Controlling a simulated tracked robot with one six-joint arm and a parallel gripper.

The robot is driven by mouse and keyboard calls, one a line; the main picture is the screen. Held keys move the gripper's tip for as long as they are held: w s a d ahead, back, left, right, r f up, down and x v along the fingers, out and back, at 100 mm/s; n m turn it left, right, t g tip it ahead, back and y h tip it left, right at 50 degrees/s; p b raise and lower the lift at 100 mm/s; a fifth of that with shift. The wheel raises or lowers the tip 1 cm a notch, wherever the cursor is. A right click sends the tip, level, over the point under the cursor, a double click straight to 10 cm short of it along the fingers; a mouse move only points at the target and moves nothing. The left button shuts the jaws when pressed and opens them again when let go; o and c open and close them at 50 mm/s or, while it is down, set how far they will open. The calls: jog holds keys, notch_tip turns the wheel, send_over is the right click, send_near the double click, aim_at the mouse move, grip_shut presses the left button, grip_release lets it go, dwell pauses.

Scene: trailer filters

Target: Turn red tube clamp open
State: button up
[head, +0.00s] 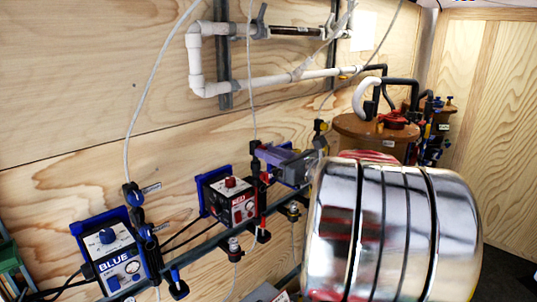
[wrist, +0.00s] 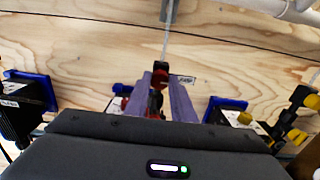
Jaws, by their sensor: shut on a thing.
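The red tube clamp (wrist: 160,79) is at the centre of the wrist view, with a white tube running up from it. The two purple fingers of my gripper (wrist: 161,92) stand on either side of the clamp and are shut on it. In the head view my gripper (head: 268,155) reaches in from the right to the clamp, just right of the red pump box (head: 234,206). The fingers partly hide the clamp there, and I cannot tell the exact angle of its handle.
A blue pump box (head: 115,265) stands at the lower left, with a blue clamp (head: 133,194) above it. White pipes (head: 245,85) run along the wooden wall. A large shiny metal cylinder (head: 395,230) fills the lower right. Brown canisters (head: 365,135) stand behind it.

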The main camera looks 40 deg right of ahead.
jog(key=shift+a, duration=0.1)
grip_shut()
jog(key=shift+n, duration=0.5)
jog(key=n, duration=1.7)
jog(key=shift+a+f, duration=0.15)
jog(key=shift+f, duration=0.15)
